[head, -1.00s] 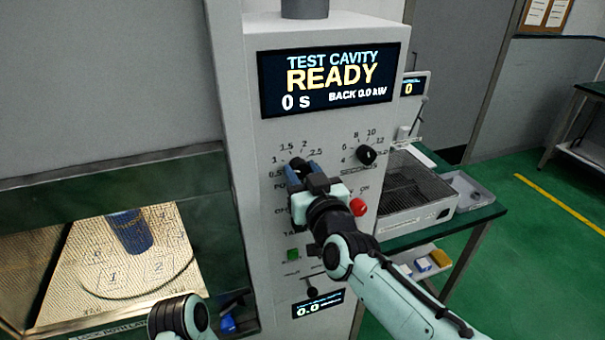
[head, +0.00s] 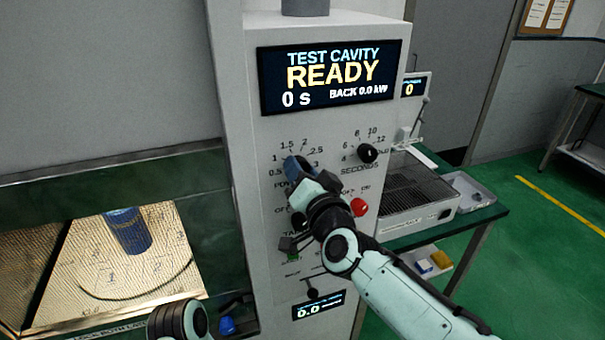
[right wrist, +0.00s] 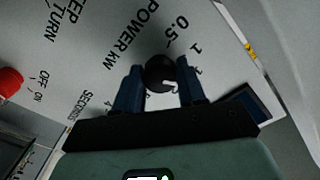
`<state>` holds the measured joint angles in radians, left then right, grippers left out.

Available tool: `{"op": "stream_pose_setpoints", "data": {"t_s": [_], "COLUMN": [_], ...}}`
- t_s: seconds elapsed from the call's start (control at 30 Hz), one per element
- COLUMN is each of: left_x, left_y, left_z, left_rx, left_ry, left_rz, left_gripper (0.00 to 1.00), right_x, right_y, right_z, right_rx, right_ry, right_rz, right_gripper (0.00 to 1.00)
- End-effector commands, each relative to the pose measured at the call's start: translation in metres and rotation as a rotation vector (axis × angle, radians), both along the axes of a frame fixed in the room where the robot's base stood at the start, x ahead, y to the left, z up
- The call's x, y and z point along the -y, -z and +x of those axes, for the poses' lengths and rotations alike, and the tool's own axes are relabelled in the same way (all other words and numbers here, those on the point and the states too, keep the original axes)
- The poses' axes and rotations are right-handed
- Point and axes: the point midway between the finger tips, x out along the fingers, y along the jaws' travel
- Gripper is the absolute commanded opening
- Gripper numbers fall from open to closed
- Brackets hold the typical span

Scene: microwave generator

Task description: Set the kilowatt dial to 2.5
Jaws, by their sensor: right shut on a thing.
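The kilowatt dial is a dark round knob (right wrist: 160,73) on the grey panel, with "POWER kW" and a scale from 0.5 beside it. In the head view it is mostly hidden behind my right gripper (head: 297,167). In the right wrist view the blue fingers of my right gripper (right wrist: 159,82) stand on either side of the knob, shut on it. A pale mark shows on the knob's lower part there; which number it points at I cannot tell.
The display (head: 333,77) reads "READY", 0 s, BACK 0.0 kW. The seconds dial (head: 367,153) is to the right, and a red knob (head: 358,207) is below it. The lit cavity at left holds a blue cylinder (head: 128,231). A wire rack (head: 412,190) stands behind right.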

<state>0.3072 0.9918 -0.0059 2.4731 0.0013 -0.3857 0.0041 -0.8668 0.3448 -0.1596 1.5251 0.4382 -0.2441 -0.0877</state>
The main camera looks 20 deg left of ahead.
Motion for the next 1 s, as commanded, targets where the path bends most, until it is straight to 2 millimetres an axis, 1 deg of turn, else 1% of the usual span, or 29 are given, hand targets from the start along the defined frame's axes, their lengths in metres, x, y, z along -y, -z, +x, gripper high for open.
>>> {"op": "stream_pose_setpoints", "data": {"t_s": [1.0], "left_x": [0.000], "left_y": [0.018], "left_z": [-0.007], "left_rx": [-0.008], "left_ry": [0.000], "left_rz": [0.001], "left_gripper": [0.43], "right_x": [-0.001], "right_y": [0.000], "right_z": [0.000], "right_rx": [-0.542], "right_ry": [-0.001], "right_rz": [0.799], "right_gripper": [0.09]}}
